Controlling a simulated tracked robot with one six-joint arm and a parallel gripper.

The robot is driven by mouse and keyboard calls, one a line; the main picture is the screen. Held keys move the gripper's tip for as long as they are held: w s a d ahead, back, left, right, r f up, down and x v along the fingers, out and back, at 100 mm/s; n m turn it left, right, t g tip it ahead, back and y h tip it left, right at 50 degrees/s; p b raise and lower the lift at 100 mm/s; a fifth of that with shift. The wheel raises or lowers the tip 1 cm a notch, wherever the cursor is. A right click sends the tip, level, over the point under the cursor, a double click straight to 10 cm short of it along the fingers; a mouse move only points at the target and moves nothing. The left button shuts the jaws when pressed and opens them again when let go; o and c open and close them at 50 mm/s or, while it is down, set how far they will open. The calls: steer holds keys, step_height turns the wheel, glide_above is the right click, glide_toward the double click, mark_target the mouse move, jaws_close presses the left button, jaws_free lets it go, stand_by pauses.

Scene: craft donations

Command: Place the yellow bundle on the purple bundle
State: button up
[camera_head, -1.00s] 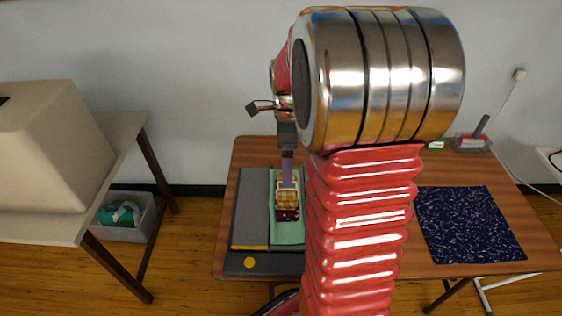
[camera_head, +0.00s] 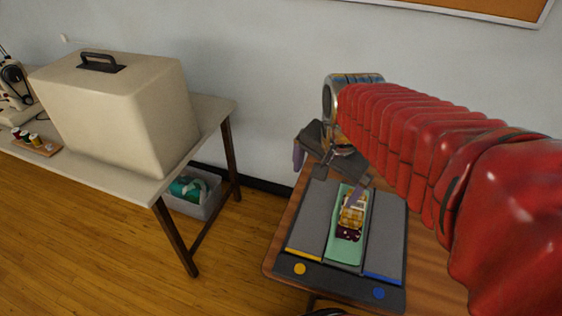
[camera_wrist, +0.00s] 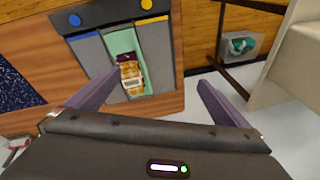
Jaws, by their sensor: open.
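The yellow bundle (camera_head: 352,214) is a checked stack with a pale band. It appears to sit on the dark purple bundle (camera_head: 349,233), whose near end shows below it. Both are in the green middle strip (camera_head: 346,252) of a grey tray. In the wrist view the yellow bundle (camera_wrist: 132,78) and the purple end (camera_wrist: 124,58) show near the left finger. My gripper (camera_head: 328,172) is open and empty, behind and above the bundles; one finger overlaps the yellow bundle in the head view. The spread fingers (camera_wrist: 158,78) also show in the wrist view. Exact contact between the bundles is partly hidden.
The grey tray (camera_head: 302,232) has yellow and blue end markings and lies on a wooden table (camera_head: 279,248). A side table with a beige case (camera_head: 125,110) stands left, a grey bin (camera_head: 195,203) below it. A dark blue speckled mat (camera_wrist: 16,88) lies on the wooden table.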

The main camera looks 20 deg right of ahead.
steer(key=s+a+r+n+t, duration=0.2)
steer(key=s+a+n, duration=0.5)
steer(key=n, duration=0.4)
steer(key=shift+s+a+y, duration=0.3)
steer(key=shift+a+y, duration=0.1)
